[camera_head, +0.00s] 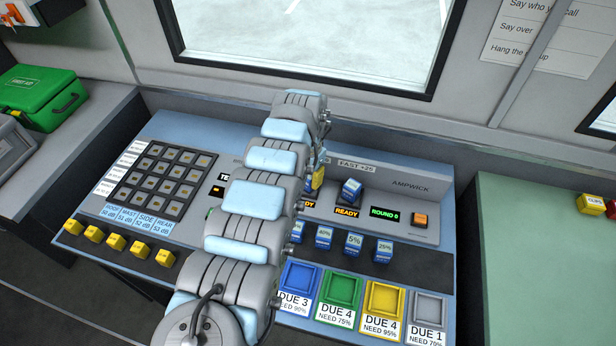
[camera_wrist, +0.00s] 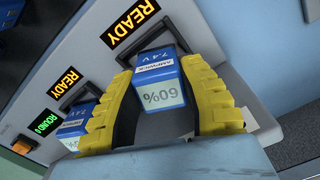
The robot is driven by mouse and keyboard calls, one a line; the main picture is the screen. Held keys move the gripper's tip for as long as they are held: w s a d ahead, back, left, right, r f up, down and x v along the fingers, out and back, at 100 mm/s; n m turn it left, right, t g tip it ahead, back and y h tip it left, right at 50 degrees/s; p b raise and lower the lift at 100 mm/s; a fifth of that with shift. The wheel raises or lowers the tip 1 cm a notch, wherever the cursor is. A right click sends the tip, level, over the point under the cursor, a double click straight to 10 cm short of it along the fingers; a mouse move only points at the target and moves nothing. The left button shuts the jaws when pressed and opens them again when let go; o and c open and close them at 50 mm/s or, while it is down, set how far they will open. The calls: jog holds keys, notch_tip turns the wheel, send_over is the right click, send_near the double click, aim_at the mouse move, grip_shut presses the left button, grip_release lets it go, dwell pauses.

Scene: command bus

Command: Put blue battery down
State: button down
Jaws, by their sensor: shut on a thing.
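My gripper (camera_wrist: 157,70) has yellow ridged fingers and is shut on a blue battery (camera_wrist: 162,88) with a white label reading 60%. The battery is in front of a charger bay below a READY display (camera_wrist: 131,23); I cannot tell whether it touches the bay. In the head view my arm hides most of this; one yellow finger of my gripper (camera_head: 318,178) shows. A second blue battery (camera_head: 352,190) stands in the bay to the right, above another READY display (camera_head: 346,211). It also shows at the left in the wrist view (camera_wrist: 76,124).
Several blue batteries, including one marked 5% (camera_head: 354,243) and one marked 25% (camera_head: 384,249), line the dark strip. Below are blue (camera_head: 300,286), green (camera_head: 341,290), yellow (camera_head: 383,298) and grey (camera_head: 428,306) trays. A keypad (camera_head: 160,180) is left of my arm. The green counter (camera_head: 535,250) is mostly clear.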

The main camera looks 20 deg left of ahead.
aim_at(308, 175)
jog(key=shift+f, duration=0.1)
jog(key=c, duration=0.7)
grip_release()
notch_tip(308, 175, up, 11)
jog(key=shift+w+f+b, duration=0.15)
jog(key=shift+f+b, duration=0.05)
jog(key=shift+b, duration=0.5)
jog(key=shift+r, duration=0.8)
